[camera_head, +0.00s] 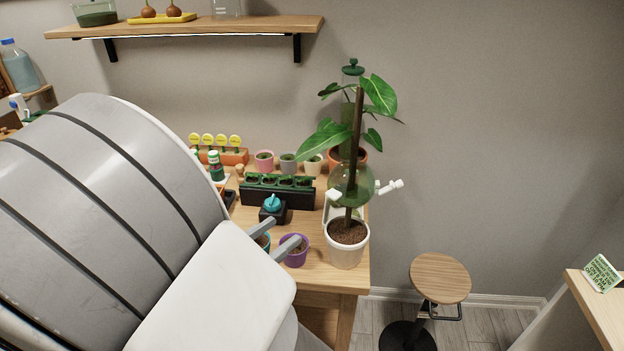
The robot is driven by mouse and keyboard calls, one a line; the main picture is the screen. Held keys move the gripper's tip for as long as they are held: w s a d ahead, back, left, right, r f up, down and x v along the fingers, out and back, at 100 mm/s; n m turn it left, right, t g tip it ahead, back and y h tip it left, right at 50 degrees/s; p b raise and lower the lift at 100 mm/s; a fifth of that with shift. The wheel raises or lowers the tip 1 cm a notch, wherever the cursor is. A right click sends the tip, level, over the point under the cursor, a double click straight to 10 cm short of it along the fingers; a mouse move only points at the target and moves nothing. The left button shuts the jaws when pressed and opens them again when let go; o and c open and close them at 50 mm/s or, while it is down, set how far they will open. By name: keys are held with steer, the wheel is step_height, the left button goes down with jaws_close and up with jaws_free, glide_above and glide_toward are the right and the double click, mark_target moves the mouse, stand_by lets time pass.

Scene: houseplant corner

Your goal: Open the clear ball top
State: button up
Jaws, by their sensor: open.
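A clear green-tinted ball (350,184) sits around the brown stem (357,125) of a plant in a white pot (347,251) at the table's right front corner. A white tab (333,195) shows at the ball's left side, and a white knobbed piece (390,187) sticks out at its right. I cannot tell whether the ball's halves are parted. My gripper (287,230) is open, with two grey fingers pointing right. Its fingertips appear left of the white pot and lower in the picture than the ball; no contact with the ball shows.
A purple pot (295,251) shows beside the fingers. A black box with a teal knob (272,204), a black seedling tray (277,193) and several small pots stand behind. A leafy plant in a terracotta pot (361,157) is close behind the ball. A stool (440,277) stands right of the table.

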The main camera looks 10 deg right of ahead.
mark_target(330, 197)
steer(key=x, duration=1.3)
steer(key=shift+w+d, duration=0.2)
steer(key=shift+d, duration=0.15)
steer(key=shift+c, duration=0.2)
jaws_close()
stand_by(0.5)
